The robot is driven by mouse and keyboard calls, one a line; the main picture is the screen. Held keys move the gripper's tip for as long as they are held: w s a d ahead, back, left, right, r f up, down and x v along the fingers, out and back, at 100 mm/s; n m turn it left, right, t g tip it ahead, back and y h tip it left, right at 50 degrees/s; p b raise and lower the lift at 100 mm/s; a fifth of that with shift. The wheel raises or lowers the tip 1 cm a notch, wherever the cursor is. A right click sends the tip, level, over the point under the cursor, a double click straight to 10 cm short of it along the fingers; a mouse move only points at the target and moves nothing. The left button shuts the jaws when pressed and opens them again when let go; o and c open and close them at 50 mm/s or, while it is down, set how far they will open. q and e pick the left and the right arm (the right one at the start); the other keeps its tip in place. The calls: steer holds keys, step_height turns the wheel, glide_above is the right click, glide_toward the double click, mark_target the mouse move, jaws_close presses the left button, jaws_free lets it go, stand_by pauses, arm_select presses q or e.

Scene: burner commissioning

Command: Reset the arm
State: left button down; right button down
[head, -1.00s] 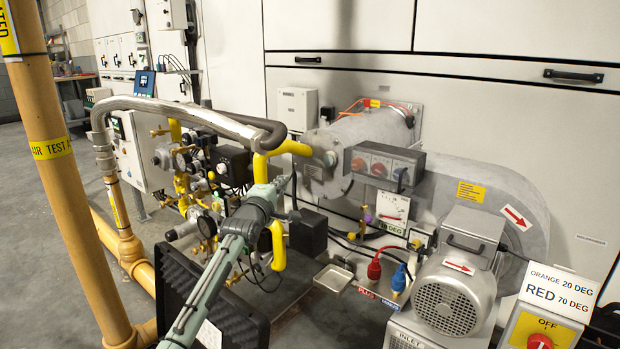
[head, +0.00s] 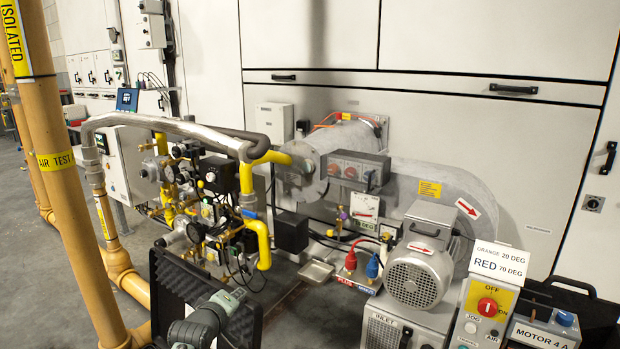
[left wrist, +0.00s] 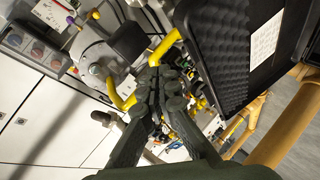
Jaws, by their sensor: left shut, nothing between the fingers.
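In the left wrist view my left gripper (left wrist: 165,85) is shut and its dark fingers meet with nothing between them. Behind the fingertips are yellow pipes and the valve assembly, and the fingers look clear of them. In the head view a grey-green part of my left arm (head: 212,318) shows low in front of the open black case (head: 172,272). Its fingers are hard to make out there. My right gripper is in neither view.
The burner's yellow valve train (head: 258,240) stands behind my left arm. A tall orange-yellow pipe (head: 62,205) is at the left. The blower motor (head: 418,280) and a control box with a red knob (head: 488,306) are at the right. Grey floor (head: 30,260) shows at the left.

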arm_select(q)
steer(key=s+a+f+m+g+y+p, duration=0.1)
steer(key=s+a+f+m+g, duration=0.15)
steer(key=s+f, duration=0.5)
steer(key=s+a+f+m+g+p, duration=0.1)
steer(key=s+f+m+g, duration=0.2)
steer(key=s, duration=0.7)
steer(key=s+a+f+m+g+y, duration=0.1)
steer(key=s+a+f+m+g, duration=0.1)
steer(key=s, duration=1)
steer(key=s+a+f+m+g+y+p, duration=0.1)
steer(key=s+a+f+m+g, duration=0.1)
steer(key=s, duration=1)
steer(key=shift+s+a+f+m, duration=0.2)
steer(key=shift+s+a+m, duration=0.2)
steer(key=shift+a+m, duration=0.6)
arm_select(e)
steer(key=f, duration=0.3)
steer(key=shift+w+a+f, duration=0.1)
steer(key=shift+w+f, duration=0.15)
arm_select(q)
steer(key=shift+d, duration=0.15)
